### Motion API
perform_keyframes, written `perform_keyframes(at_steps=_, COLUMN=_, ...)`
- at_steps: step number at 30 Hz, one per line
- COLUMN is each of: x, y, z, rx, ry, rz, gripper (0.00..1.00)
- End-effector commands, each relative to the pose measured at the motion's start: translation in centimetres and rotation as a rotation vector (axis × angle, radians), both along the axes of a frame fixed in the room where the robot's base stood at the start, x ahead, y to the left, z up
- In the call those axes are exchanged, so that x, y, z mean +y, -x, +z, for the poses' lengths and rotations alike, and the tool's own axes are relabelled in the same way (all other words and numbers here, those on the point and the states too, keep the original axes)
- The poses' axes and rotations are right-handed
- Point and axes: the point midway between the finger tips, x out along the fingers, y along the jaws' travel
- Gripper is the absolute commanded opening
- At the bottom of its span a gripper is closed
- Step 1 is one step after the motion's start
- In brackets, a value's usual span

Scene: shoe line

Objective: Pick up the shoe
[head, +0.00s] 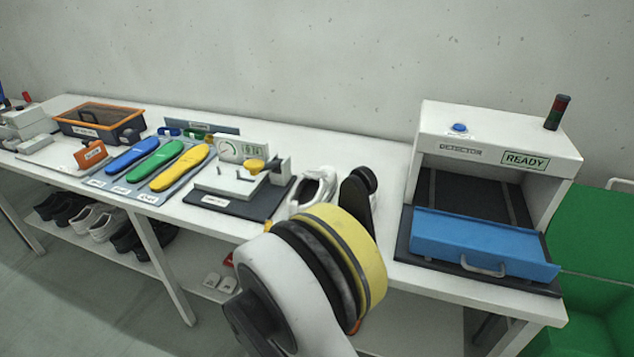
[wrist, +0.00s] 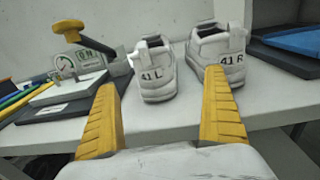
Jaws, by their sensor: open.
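Two white shoes stand on the white table. The shoe marked 41 L (wrist: 153,73) is between my fingertips in the wrist view, with its heel toward me. The shoe marked 41 R (wrist: 217,50) stands to its right, partly behind my right finger. In the head view one white shoe (head: 312,187) shows beside the gauge stand; my arm hides much of the area in front. My gripper (wrist: 160,82) is open and empty, with its yellow fingers apart and short of the shoes. In the head view I cannot make out the fingertips.
A gauge stand (head: 235,203) with a yellow knob is left of the shoes. A detector box (head: 497,150) with a blue tray (head: 480,242) stands to the right. Coloured insoles (head: 155,160) and an orange-rimmed bin (head: 98,115) lie farther left. More shoes (head: 95,222) sit on the lower shelf.

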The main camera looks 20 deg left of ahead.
Motion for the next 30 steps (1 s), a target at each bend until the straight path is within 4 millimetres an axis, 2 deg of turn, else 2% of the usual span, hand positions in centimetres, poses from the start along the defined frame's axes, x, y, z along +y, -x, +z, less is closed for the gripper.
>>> perform_keyframes(at_steps=2, x=0.6, y=0.4, z=-0.3, rx=-0.016, ry=0.031, rz=0.012, gripper=1.00)
perform_keyframes(at_steps=5, x=0.7, y=-0.2, z=-0.4, rx=-0.022, ry=0.044, rz=0.013, gripper=1.00)
perform_keyframes(at_steps=12, x=0.6, y=-4.1, z=-0.6, rx=-0.020, ry=0.041, rz=0.011, gripper=1.00)
perform_keyframes(at_steps=17, x=0.7, y=-5.8, z=-0.6, rx=-0.020, ry=0.040, rz=0.012, gripper=1.00)
perform_keyframes(at_steps=24, x=0.9, y=-9.5, z=-0.6, rx=-0.019, ry=0.039, rz=0.011, gripper=1.00)
perform_keyframes(at_steps=30, x=0.9, y=-10.3, z=-0.4, rx=-0.019, ry=0.038, rz=0.014, gripper=1.00)
